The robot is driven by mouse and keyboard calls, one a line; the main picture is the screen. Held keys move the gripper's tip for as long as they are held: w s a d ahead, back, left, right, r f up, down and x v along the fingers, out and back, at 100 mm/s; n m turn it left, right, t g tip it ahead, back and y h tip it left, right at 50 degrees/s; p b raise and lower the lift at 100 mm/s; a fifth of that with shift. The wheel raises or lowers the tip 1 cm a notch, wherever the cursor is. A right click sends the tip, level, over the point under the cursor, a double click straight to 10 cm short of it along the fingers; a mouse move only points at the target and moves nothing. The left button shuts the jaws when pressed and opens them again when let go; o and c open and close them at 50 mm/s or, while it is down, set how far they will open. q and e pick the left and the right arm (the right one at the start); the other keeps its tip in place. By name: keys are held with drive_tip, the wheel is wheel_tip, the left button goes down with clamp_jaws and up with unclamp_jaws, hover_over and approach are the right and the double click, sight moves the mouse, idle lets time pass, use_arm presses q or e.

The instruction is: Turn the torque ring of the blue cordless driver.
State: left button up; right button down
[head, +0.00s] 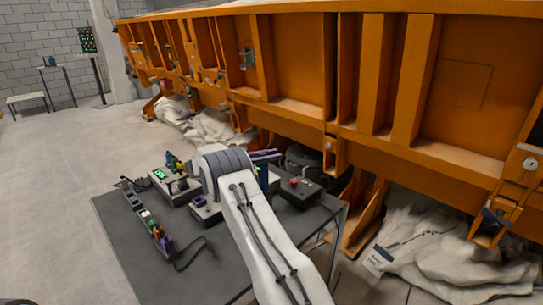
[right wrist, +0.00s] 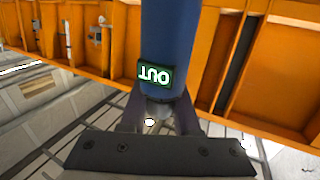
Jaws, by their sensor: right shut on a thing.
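In the right wrist view a blue cylinder (right wrist: 168,40) rises between the fingers of my right gripper (right wrist: 160,115). It carries a green label (right wrist: 155,75) with the word OUT upside down. My right gripper is shut on the cylinder's lower, greyish end. I cannot tell whether this cylinder is part of the blue cordless driver, and no torque ring can be made out. In the head view my right arm and wrist cover the middle of the table and hide the fingers. My left gripper is in neither view.
An orange steel frame (head: 300,60) rises close behind. White sacks (head: 440,245) lie right.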

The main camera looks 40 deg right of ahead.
drive_tip(key=c, duration=0.6)
unclamp_jaws()
drive_tip(key=shift+r, duration=0.1)
drive_tip(key=shift+a, duration=0.1)
drive_tip(key=b+v, duration=0.1)
drive_tip(key=v, duration=0.9)
drive_tip(key=shift+w+a, duration=0.1)
